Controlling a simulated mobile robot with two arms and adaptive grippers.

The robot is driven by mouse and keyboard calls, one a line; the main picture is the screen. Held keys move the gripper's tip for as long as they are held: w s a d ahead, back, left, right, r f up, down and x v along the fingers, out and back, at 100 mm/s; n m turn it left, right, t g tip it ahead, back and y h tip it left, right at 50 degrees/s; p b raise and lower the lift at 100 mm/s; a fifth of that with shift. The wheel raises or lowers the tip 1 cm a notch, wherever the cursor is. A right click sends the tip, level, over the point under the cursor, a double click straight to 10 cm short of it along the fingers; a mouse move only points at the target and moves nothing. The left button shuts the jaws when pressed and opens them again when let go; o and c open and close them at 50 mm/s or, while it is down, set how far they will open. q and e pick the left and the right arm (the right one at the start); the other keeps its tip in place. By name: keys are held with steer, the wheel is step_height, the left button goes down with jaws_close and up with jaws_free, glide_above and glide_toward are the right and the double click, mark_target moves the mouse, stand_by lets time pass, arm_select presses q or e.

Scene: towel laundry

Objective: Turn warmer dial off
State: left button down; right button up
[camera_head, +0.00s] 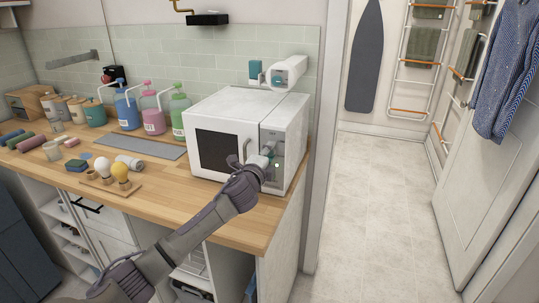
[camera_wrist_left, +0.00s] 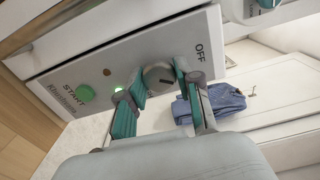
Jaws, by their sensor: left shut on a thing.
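The white towel warmer (camera_head: 222,108) stands at the right end of the wooden counter, its dark-windowed door closed. My left gripper (camera_head: 267,157) is at the control panel on the right of its front. In the left wrist view, the grey round dial (camera_wrist_left: 156,74) sits between the teal-padded fingers of my left gripper (camera_wrist_left: 160,82), which are shut on it from both sides. The word OFF is printed on the panel beside the dial. The gripper hides the dial in the head view.
The floor to the right is clear.

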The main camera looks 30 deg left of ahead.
arm_select(q)
steer(key=n, duration=0.6)
steer(key=shift+n, duration=0.3)
stand_by(0.4)
steer(key=c, duration=0.8)
jaws_free()
steer(key=v, duration=1.2)
steer(key=shift+d, duration=0.1)
